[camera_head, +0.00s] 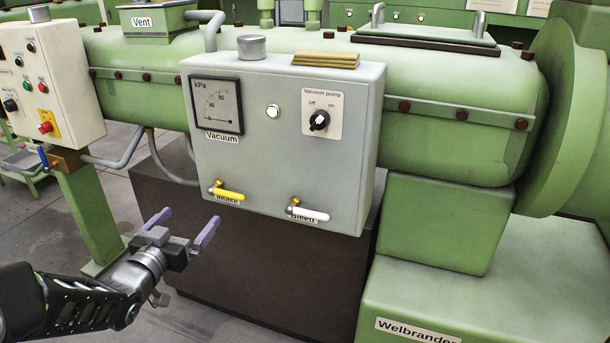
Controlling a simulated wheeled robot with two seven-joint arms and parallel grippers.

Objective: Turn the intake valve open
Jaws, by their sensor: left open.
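The intake valve (228,193) has a yellow lever handle on a brass body, low on the left of the grey vacuum box. Its handle lies nearly level, pointing right, and partly covers the label below it. The bleed valve (309,213), with a white lever, sits to its right, also nearly level. My left gripper (182,228) is open and empty, its two purple fingers apart. It is below and left of the intake valve in the picture, not touching it. My right gripper is not in view.
The grey vacuum box (350,165) carries a kPa gauge (216,106), a white light and a black pump knob (319,121). A control box (60,75) with buttons and a blue-handled valve (43,158) stand left. The green extruder fills the back and right.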

